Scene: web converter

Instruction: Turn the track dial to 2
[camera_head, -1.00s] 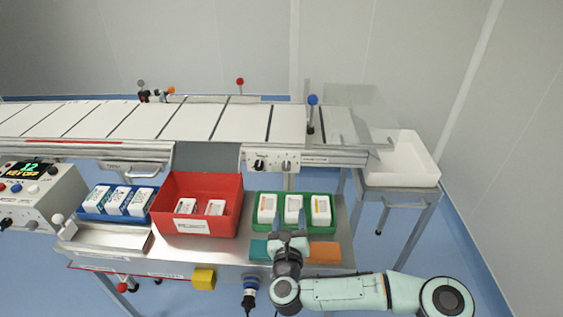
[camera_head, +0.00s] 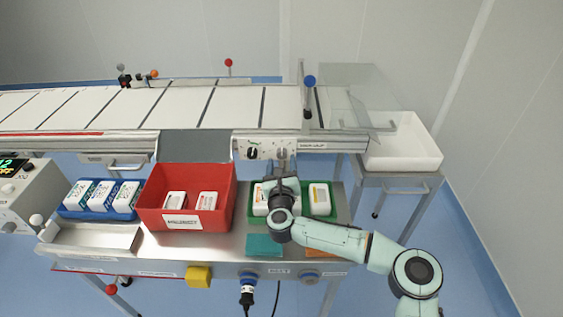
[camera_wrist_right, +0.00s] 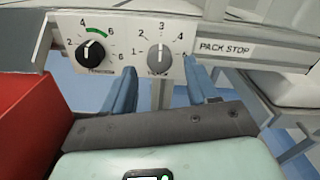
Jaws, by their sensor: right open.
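The control panel under the conveyor has two dials. The grey dial (camera_wrist_right: 159,58) on the right has a scale with 1, 2, 3 and 4 readable; its pointer line looks to point up, near 3. Its small label is too blurred to read surely. The black dial (camera_wrist_right: 92,52) on the left has a green arc; it also shows in the head view (camera_head: 253,153). My right gripper (camera_wrist_right: 158,80) is open and empty, its two blue fingers spread either side below the grey dial, apparently not touching it. My left gripper is out of view.
A red bin (camera_head: 150,216) and a green tray (camera_head: 333,212) with white packs stand on the steel shelf below the panel. A blue tray (camera_head: 68,211) is at left. A white tray (camera_head: 425,150) stands right of the conveyor (camera_head: 180,108). A "PACK STOP" label (camera_wrist_right: 225,48) is beside the dials.

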